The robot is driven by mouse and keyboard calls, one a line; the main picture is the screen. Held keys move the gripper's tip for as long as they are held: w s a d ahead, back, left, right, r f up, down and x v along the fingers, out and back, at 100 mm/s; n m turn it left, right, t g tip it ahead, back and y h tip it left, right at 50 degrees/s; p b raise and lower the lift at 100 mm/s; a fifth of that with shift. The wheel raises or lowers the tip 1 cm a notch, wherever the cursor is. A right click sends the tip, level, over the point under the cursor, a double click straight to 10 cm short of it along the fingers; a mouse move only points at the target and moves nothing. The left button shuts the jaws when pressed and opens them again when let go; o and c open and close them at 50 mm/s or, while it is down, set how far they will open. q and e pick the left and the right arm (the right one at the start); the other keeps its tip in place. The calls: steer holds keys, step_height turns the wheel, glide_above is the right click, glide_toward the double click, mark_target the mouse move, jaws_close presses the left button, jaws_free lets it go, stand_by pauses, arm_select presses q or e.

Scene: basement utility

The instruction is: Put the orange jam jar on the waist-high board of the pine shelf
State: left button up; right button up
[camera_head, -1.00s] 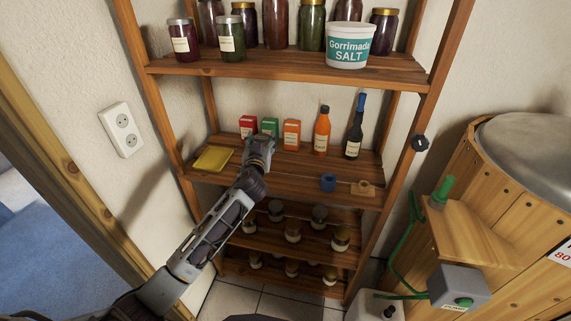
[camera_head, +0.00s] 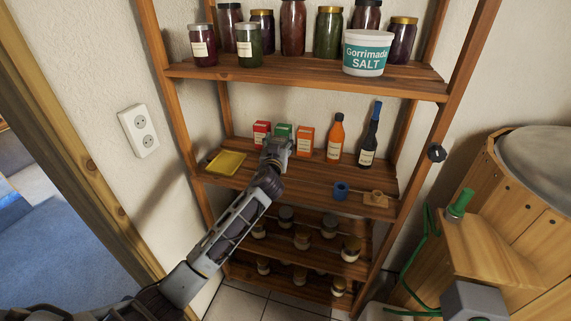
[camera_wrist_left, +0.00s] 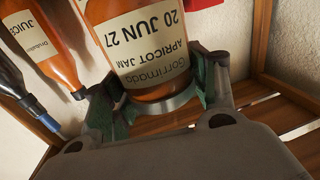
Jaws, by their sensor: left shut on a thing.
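The pine shelf (camera_head: 462,80) stands against the wall, with its middle board (camera_head: 312,176) at about waist height. My right gripper is not in view.
Jars and a salt tub (camera_head: 367,54) stand above.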

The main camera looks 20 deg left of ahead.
arm_select(q)
step_height(320, 180, down, 4)
steer(key=shift+f, duration=0.15)
stand_by(0.3)
